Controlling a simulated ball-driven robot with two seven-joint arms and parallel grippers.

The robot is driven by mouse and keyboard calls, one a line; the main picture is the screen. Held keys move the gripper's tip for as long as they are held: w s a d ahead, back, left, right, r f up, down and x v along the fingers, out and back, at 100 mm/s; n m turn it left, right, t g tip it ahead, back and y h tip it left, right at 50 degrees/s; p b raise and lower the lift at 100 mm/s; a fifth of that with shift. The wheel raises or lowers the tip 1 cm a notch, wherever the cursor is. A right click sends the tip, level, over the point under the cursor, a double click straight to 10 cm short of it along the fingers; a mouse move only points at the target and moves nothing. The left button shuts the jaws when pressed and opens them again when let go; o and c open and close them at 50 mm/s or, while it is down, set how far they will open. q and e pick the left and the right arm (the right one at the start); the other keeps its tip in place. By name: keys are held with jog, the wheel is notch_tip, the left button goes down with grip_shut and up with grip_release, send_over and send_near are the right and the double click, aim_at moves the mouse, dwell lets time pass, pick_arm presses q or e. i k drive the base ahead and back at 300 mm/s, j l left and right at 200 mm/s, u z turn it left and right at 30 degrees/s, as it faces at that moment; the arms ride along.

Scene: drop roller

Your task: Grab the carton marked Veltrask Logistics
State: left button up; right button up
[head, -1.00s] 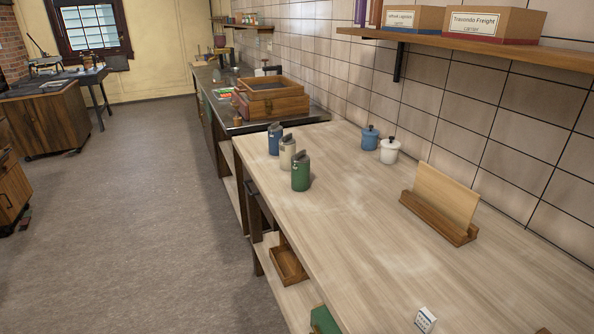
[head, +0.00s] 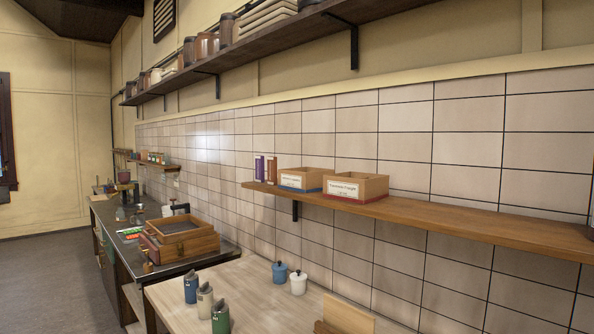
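Two open-topped cartons stand side by side on the lower wooden wall shelf (head: 450,223). The left carton (head: 313,173) has a white label and a blue bottom edge. Its label is small now; in the earlier head view its second word reads Logistics and the first looks like Veltrask, partly unclear. The right carton (head: 374,185) has a white label ending in Freight and a red bottom edge. It stands just in front of and right of the left carton. Neither of my grippers is in the head view.
Purple and brown upright items (head: 265,169) stand left of the cartons. Below, a pale worktop (head: 245,285) holds several canisters, a blue pot (head: 280,272) and a white pot (head: 298,282). A higher dark shelf (head: 285,28) runs above.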

aim_at(306, 179)
jog(key=k, duration=0.2)
jog(key=j+z, duration=0.1)
jog(key=z, duration=0.35)
jog(key=j+z, duration=0.15)
jog(key=z, duration=0.35)
jog(key=i+j+z, duration=0.1)
jog(key=j+z, duration=0.6)
jog(key=j, duration=0.2)
jog(key=j+z, duration=0.3)
jog(key=j, duration=0.15)
